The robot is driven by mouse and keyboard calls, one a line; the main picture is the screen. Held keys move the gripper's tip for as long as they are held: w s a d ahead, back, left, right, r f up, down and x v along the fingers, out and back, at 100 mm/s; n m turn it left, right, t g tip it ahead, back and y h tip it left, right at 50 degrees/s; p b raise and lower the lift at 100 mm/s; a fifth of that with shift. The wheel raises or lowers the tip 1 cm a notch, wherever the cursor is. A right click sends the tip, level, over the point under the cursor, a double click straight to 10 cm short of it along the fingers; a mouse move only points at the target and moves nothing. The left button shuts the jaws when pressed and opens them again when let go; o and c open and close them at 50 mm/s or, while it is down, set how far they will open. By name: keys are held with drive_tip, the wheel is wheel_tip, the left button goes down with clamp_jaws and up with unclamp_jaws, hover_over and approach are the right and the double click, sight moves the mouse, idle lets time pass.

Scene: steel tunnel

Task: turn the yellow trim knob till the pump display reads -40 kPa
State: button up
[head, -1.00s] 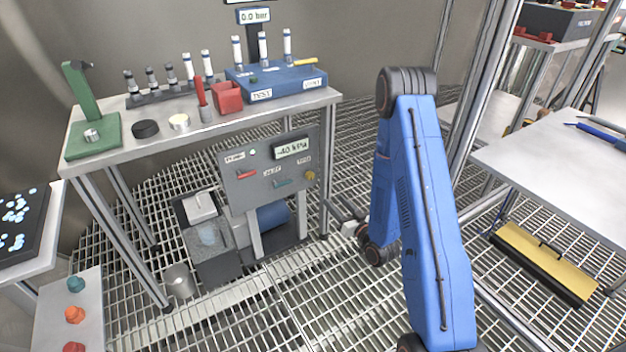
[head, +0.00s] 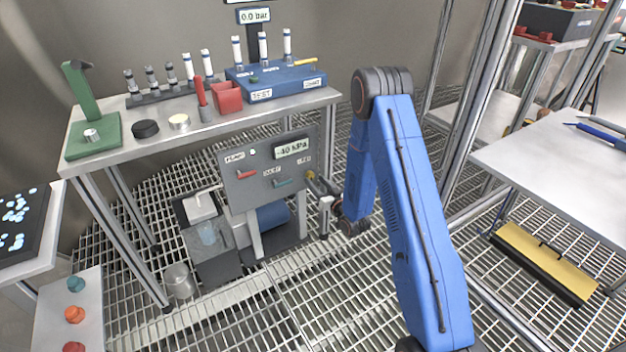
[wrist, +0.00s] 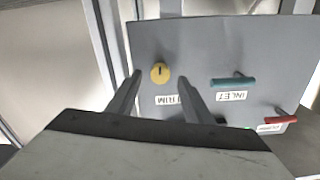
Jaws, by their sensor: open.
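The grey pump panel (head: 240,190) stands under the bench, and its display (head: 292,148) reads -40 kPa. The yellow trim knob (head: 310,175) is at the panel's right side, partly hidden by my gripper (head: 319,184). In the wrist view the panel is upside down, and the round yellow knob (wrist: 160,72) carries a short dark mark. My gripper (wrist: 160,84) is open, with one finger to each side of the knob and gaps on both sides. I cannot tell how far the fingertips are from the panel face.
A teal inlet handle (wrist: 233,81) and a red handle (wrist: 280,119) stick out from the panel near my gripper. A bench leg (head: 325,150) stands right of the panel. The bench top (head: 220,112) above holds several items.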

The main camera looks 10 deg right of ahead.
sight(311, 177)
drive_tip(key=shift+x, duration=1.6)
drive_tip(key=c, duration=1.1)
drive_tip(key=shift+o, duration=0.2)
drive_tip(key=shift+n, duration=0.9)
drive_tip(key=o, duration=1.1)
drive_tip(key=shift+c, duration=0.2)
drive_tip(key=shift+s, duration=0.15)
